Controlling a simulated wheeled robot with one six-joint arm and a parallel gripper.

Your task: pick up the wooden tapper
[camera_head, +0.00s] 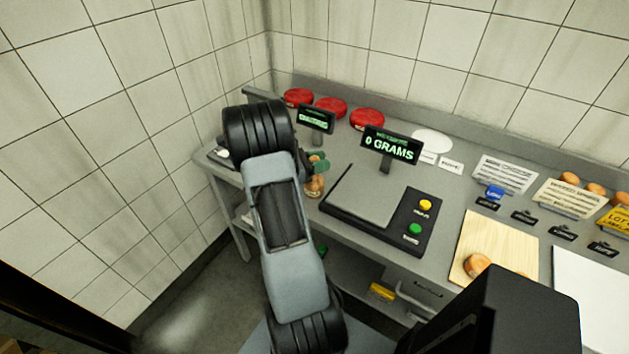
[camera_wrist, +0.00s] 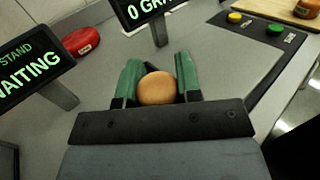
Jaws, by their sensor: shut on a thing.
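My gripper (camera_head: 318,163) has green fingers and is over the bench, left of the black scale. In the wrist view my gripper (camera_wrist: 158,64) is shut on a round, orange-brown wooden piece between its fingers, which I take for the wooden tapper (camera_wrist: 157,89). In the head view the tapper (camera_head: 314,186) shows as a small wooden shape just below the green fingers, partly hidden by my arm. I cannot tell whether it touches the bench.
The scale (camera_head: 363,197) with its "0 GRAMS" display (camera_head: 391,145) stands close on the right. A second display (camera_head: 316,120) is behind my gripper. Red wheels (camera_head: 331,107) line the back. A wooden board (camera_head: 493,240) lies farther right. A tiled wall bounds the left.

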